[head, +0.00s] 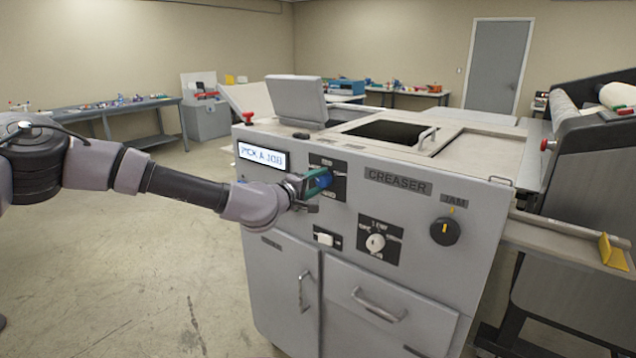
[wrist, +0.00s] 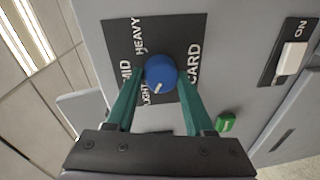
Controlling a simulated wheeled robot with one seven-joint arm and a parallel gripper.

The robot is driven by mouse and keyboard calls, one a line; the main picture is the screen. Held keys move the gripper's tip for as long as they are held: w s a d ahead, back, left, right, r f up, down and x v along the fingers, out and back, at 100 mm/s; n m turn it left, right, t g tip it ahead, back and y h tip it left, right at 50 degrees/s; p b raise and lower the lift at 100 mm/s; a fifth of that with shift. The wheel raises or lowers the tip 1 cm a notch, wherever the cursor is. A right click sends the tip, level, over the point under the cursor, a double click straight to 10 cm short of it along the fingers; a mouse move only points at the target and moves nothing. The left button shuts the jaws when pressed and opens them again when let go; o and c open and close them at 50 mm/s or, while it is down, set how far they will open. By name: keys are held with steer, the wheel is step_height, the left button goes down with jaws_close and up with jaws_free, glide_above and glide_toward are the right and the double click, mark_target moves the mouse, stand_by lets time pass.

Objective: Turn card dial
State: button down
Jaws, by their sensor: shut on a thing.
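The card dial (wrist: 161,72) is a round blue knob on a black plate (wrist: 118,32) marked CARD, LIGHT, MID and HEAVY. In the wrist view its white mark points down and slightly left, towards LIGHT. My gripper (wrist: 161,78) has its two green fingers shut on the dial, one on each side. In the head view the dial (head: 324,181) sits on the upper front of the grey CREASER machine (head: 290,245), partly hidden by my gripper (head: 317,184).
A lit display (head: 261,155) reads PICK A JOB, left of the dial. A white-knobbed dial (head: 375,242), a white rocker switch (head: 325,238) and a black JAM knob (head: 445,231) are nearby. A green button (wrist: 226,122) shows beside the right finger. Floor (head: 170,270) at left is clear.

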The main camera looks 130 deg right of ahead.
steer(key=shift+c, duration=1.4)
jaws_free()
steer(key=shift+w, duration=0.1)
steer(key=v, duration=1)
steer(key=shift+w, duration=0.3)
steer(key=shift+a, duration=0.1)
